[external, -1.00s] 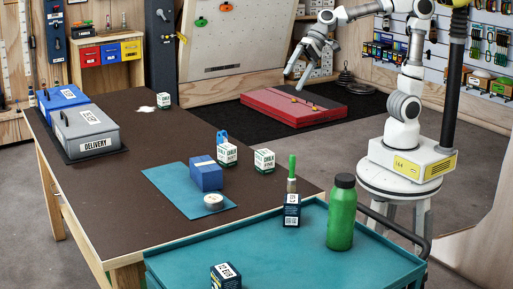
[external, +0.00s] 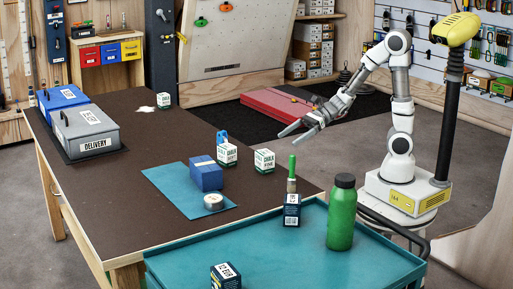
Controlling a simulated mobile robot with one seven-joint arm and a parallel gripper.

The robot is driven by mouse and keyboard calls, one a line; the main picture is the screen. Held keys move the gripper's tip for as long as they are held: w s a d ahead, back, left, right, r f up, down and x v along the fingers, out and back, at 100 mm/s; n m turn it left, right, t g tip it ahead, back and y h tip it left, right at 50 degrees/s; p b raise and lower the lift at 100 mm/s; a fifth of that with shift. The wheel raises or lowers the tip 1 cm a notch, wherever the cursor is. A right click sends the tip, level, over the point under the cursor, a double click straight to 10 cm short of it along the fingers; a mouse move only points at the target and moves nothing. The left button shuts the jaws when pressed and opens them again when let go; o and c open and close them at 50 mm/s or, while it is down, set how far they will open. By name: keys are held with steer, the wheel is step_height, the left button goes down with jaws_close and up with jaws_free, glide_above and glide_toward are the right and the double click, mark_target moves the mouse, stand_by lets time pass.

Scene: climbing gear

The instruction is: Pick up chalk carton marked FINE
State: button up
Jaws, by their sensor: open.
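Three white and green chalk cartons stand on the dark brown table. One carton (external: 264,161) is at the table's right side; its small lower line seems to read FINE. A second carton (external: 227,155) stands just left of it, beside a blue box. A third carton (external: 163,101) stands at the far end; the small print on these two is hard to read. My gripper (external: 292,138) is open and empty, up and to the right of the right-hand carton, with its fingers pointing left and slightly down. It touches no carton.
A blue box (external: 206,174) and a round tape roll (external: 213,202) are on a blue mat. Grey and blue bins (external: 88,136) sit far left. The table's middle is clear.

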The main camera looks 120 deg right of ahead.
mark_target(259, 158)
steer(key=p+x, duration=0.1)
steer(key=x, duration=0.8)
steer(key=shift+w+a+f, duration=0.1)
steer(key=shift+w+f, duration=0.15)
steer(key=shift+w, duration=0.1)
steer(key=x, duration=0.2)
steer(key=b+x, duration=0.1)
steer(key=x, duration=0.2)
steer(key=shift+w+a+r+b, duration=0.15)
steer(key=shift+w+a+b, duration=0.15)
steer(key=shift+w+a, duration=0.1)
steer(key=shift+d, duration=0.1)
steer(key=c, duration=1.5)
steer(key=shift+o, duration=0.2)
steer(key=shift+r, duration=0.1)
